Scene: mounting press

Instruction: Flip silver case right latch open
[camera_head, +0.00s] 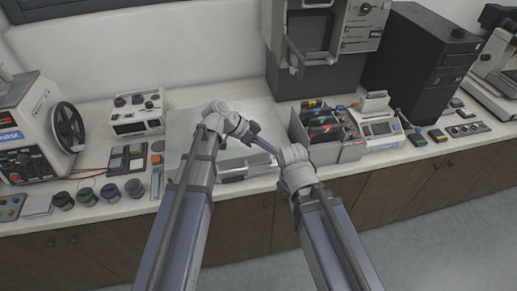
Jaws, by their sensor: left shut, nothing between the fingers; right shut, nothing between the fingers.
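The silver case (182,122) lies flat and closed on the bench, a broad pale grey lid in the middle of the head view. My arms cover much of its front and right side. My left gripper (270,149) reaches down and to the right over the case's right part, shut and empty. My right gripper (228,174) points left along the case's front edge, lower than the left one, shut and empty. The right latch is hidden or too small to make out, so I cannot tell its position or whether a gripper touches it.
Right of the case stands an open grey box (352,151) with coloured items. Behind are a press-like machine (358,25) and a black tower (420,60). Left are a small control box (137,112), several dark jars and a machine with a handwheel (68,127). The bench's front edge is close.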

